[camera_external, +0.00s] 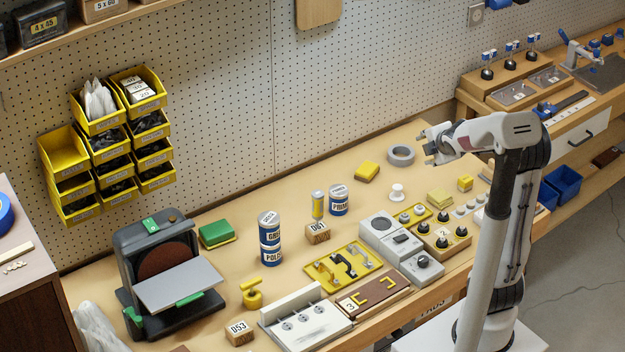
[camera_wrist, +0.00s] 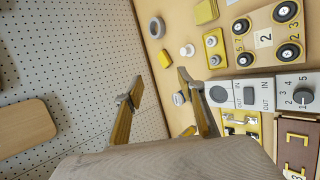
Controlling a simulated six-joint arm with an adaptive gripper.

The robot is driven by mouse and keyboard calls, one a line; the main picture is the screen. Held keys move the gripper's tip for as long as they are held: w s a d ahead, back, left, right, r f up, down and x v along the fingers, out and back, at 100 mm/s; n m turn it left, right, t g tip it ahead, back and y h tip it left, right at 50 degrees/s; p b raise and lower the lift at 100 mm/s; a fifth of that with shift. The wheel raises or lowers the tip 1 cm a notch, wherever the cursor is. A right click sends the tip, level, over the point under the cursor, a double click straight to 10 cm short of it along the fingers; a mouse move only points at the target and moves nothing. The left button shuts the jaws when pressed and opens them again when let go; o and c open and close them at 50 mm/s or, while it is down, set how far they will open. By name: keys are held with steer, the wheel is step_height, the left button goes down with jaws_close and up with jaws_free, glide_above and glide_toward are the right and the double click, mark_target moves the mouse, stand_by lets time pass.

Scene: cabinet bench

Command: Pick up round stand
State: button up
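A small white round stand (camera_external: 397,191) with a round foot and top stands upright on the bench, right of the yellow block. It also shows in the wrist view (camera_wrist: 187,50), just beyond the tip of the right finger. My gripper (camera_external: 426,147) is raised above the back of the bench, pointing left toward the pegboard. In the wrist view my gripper (camera_wrist: 160,77) has its two fingers wide apart with nothing between them. It is apart from the stand and touches nothing.
A grey ring (camera_external: 400,155) and a yellow block (camera_external: 366,171) lie behind the stand. Cans (camera_external: 338,201) stand to its left. A grey device (camera_external: 390,235) and numbered knob plates (camera_external: 442,236) sit in front. The pegboard (camera_external: 330,90) rises behind the bench.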

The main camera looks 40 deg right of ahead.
steer(key=w+d+f+n+t+y, duration=0.15)
steer(key=w+d+f+n, duration=0.25)
steer(key=f+n, duration=0.4)
steer(key=w+d+f+n+t+y, duration=0.1)
steer(key=w+d+f+n+y, duration=0.3)
steer(key=f+n, duration=0.4)
steer(key=n+t+y, duration=0.1)
steer(key=n, duration=0.5)
glide_toward(397, 192)
steer(key=d, duration=0.1)
steer(key=d+r, duration=0.1)
steer(key=shift+d, duration=0.25)
steer(key=shift+s+a+f+n+t+y, duration=0.2)
steer(key=shift+s+f+n+t+y, duration=0.2)
steer(key=shift+f+n+y, duration=0.25)
steer(key=shift+r, duration=0.1)
steer(key=shift+x, duration=3.4)
steer(key=shift+w, duration=0.1)
